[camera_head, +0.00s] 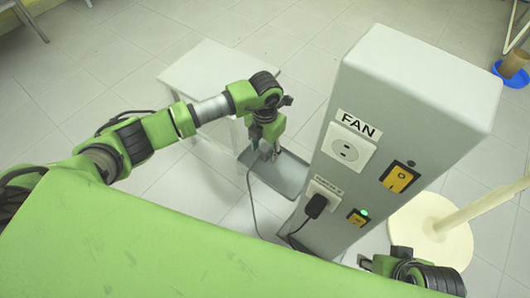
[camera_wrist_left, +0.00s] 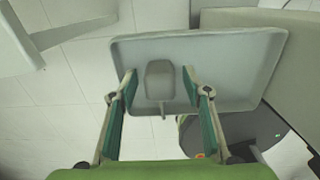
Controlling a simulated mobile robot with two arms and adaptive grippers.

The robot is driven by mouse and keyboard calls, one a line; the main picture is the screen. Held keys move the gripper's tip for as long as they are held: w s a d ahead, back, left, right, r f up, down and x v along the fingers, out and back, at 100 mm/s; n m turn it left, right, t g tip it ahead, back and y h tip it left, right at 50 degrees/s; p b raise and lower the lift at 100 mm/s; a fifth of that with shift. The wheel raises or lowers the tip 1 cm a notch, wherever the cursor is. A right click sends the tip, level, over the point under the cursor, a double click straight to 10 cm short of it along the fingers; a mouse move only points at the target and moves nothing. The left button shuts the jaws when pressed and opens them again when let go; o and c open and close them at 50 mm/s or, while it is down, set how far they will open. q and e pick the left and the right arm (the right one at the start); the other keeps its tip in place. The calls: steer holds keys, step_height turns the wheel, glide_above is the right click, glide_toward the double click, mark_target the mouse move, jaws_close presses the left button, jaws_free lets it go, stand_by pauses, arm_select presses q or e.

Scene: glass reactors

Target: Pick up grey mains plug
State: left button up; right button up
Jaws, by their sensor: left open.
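The grey mains plug (camera_wrist_left: 158,82) shows in the left wrist view, lying on a grey tray (camera_wrist_left: 245,47) with its short stem toward me. My left gripper (camera_wrist_left: 159,74) is open, with one finger on each side of the plug and visible gaps between. In the head view my left gripper (camera_head: 266,150) points down over the tray (camera_head: 289,179) and largely hides the plug. Whether the fingertips are level with the plug or above it is hard to tell.
A grey column right of the tray carries a FAN socket (camera_head: 345,148), switches, and a lower socket holding a black plug (camera_head: 315,205) with a cord. A white table (camera_head: 205,75) stands behind my left arm. A cream round base (camera_head: 432,230) stands at right.

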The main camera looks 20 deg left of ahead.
arm_select(q)
jaws_close()
